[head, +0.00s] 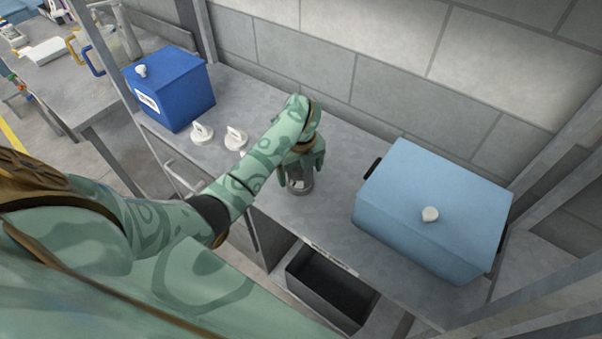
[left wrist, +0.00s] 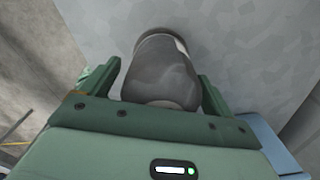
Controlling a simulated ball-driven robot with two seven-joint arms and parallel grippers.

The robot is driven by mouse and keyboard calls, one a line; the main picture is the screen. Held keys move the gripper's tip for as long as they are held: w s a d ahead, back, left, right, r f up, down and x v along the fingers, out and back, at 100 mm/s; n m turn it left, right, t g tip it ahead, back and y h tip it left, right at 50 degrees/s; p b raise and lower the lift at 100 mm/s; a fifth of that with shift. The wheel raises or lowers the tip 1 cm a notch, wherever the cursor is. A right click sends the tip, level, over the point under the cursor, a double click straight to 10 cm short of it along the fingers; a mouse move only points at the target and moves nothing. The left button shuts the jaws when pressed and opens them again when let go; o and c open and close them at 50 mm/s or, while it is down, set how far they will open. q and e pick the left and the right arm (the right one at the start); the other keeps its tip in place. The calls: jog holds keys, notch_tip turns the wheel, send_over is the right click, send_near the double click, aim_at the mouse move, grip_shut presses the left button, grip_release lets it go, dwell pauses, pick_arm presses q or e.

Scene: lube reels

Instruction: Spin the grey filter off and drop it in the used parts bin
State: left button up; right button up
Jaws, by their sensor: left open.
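The grey filter (head: 299,185) stands on the grey worktop in the head view, below my left gripper (head: 301,172). A dark open bin (head: 330,285) sits below the worktop's front edge. A label strip runs along its upper edge, too small to read. My right gripper does not show.
A light blue lidded box (head: 430,222) stands right of the filter. A dark blue box (head: 172,92) and two white knobbed pieces (head: 203,133) (head: 236,139) are to the left. A block wall closes off the back. Bare worktop lies between the filter and the light blue box.

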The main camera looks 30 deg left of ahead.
pick_arm(q)
jog(key=shift+f, duration=0.3)
jog(key=c, duration=1.3)
jog(key=shift+o, duration=0.2)
jog(key=n, duration=0.3)
jog(key=shift+w+d+n+b, duration=0.1)
jog(key=shift+d+n+b, duration=0.05)
jog(key=shift+n+b, duration=0.2)
jog(key=shift+n, duration=0.55)
